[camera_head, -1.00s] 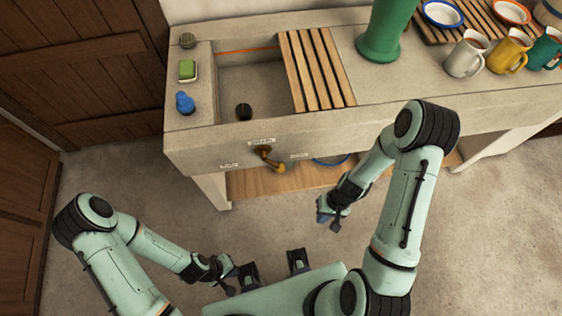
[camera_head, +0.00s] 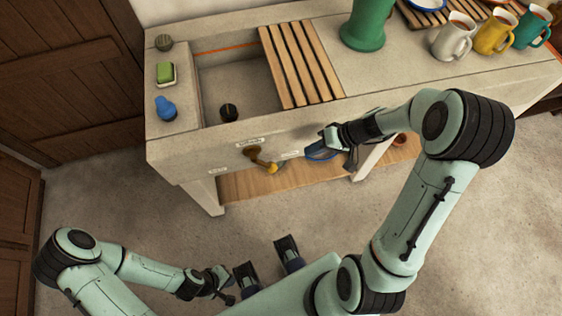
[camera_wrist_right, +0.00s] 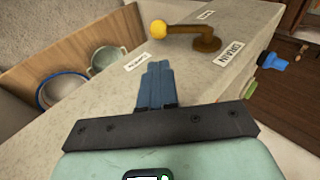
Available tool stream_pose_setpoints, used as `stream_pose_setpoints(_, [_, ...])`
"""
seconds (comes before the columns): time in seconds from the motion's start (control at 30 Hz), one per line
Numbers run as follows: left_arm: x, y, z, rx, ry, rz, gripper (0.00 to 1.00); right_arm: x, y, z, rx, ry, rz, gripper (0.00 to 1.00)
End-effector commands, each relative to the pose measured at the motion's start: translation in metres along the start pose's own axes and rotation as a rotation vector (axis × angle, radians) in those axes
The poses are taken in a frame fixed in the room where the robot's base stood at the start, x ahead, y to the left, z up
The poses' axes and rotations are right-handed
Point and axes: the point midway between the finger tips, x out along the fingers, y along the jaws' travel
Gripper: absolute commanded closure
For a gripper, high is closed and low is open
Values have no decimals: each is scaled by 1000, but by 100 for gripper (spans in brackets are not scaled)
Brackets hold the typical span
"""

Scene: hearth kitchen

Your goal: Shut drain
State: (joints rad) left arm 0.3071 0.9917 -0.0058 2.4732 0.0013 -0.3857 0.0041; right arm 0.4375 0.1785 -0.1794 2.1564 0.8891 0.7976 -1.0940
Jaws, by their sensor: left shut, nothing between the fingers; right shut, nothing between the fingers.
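The drain lever (camera_head: 254,154) is a brown bronze handle on the front face of the stone sink (camera_head: 185,150), with a yellow knob. It slants down and right from its pivot. It also shows in the right wrist view (camera_wrist_right: 206,40), its yellow knob beyond the fingertips. A DRAIN label (camera_wrist_right: 228,54) is by the pivot; two smaller labels lie to either side, too small to read surely. My right gripper (camera_head: 328,140) is shut and empty, right of the lever and apart from it; its fingers (camera_wrist_right: 157,75) show in the wrist view. My left gripper (camera_head: 227,284) is shut and empty, low near my base.
A dark round drain piece (camera_head: 229,112) sits in the basin. A slatted wooden board (camera_head: 300,65) covers the basin's right part. A blue bottle-like item (camera_head: 166,108) and green sponge (camera_head: 165,73) stand on the left rim. Bowls (camera_wrist_right: 105,58) sit on the lower shelf. Floor in front is clear.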

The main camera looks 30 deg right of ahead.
Motion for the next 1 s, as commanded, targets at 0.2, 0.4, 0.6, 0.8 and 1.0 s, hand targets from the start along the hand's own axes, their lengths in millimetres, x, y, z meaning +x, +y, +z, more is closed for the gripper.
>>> stream_pose_setpoints(0.2, [3,-1,0,0,-1,0,100,30,0,2,0,-7,-1,100])
stream_pose_setpoints(0.4, [7,-3,0,-1,-2,-1,100,74,1,2,1,-8,-1,100])
stream_pose_setpoints(0.6, [10,-4,0,-1,-3,-1,100,112,0,2,1,-6,0,100])
stream_pose_setpoints(0.8, [11,-4,0,-1,-4,-1,100,134,0,1,0,-4,0,100])
stream_pose_setpoints(1.0, [11,-4,0,-1,-4,-1,100,139,0,1,0,-2,1,100])
